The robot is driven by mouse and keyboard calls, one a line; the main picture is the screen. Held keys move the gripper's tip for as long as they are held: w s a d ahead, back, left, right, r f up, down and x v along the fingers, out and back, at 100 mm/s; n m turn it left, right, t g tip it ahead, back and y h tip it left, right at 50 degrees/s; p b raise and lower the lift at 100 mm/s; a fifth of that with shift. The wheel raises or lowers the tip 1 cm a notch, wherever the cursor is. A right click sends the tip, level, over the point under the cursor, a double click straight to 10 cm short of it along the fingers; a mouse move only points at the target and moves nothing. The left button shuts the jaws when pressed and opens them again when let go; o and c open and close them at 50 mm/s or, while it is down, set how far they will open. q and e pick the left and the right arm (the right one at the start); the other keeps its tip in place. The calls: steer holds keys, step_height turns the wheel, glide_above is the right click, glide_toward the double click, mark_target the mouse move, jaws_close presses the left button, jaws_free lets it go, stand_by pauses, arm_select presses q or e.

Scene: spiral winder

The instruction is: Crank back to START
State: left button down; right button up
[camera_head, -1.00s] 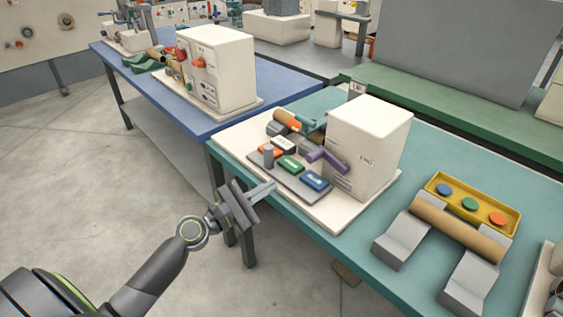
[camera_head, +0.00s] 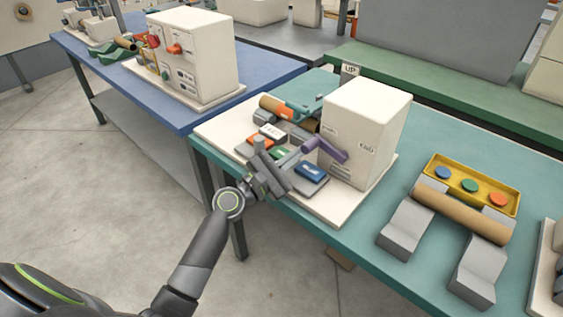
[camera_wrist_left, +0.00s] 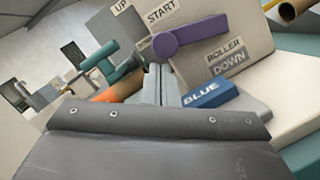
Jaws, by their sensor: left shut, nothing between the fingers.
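The winder is a cream box (camera_head: 368,120) on a pale base plate at the near corner of the teal table. Its purple crank (camera_head: 326,150) sticks out from the box's left face. In the left wrist view the purple crank (camera_wrist_left: 190,38) lies across the panel just below the START label (camera_wrist_left: 161,13), its knob end at the left. My left gripper (camera_head: 302,152) is shut and empty. Its tips (camera_wrist_left: 158,82) are just short of the crank, beside its knob end; I cannot tell whether they touch. My right gripper is not in view.
The blue button (camera_head: 311,171) sits close below my fingers, with green and orange buttons beside it. An orange-brown roll and teal lever (camera_head: 305,108) lie behind. A cardboard tube on grey blocks and a yellow tray (camera_head: 432,172) stand at the right.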

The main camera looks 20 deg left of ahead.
arm_select(q)
steer(key=shift+w+d, duration=0.15)
steer(key=shift+w, duration=0.15)
steer(key=shift+s+d+r+m+p, duration=0.1)
steer(key=shift+d+r+m+p, duration=0.1)
steer(key=shift+r+m+p, duration=0.35)
steer(key=shift+r, duration=0.1)
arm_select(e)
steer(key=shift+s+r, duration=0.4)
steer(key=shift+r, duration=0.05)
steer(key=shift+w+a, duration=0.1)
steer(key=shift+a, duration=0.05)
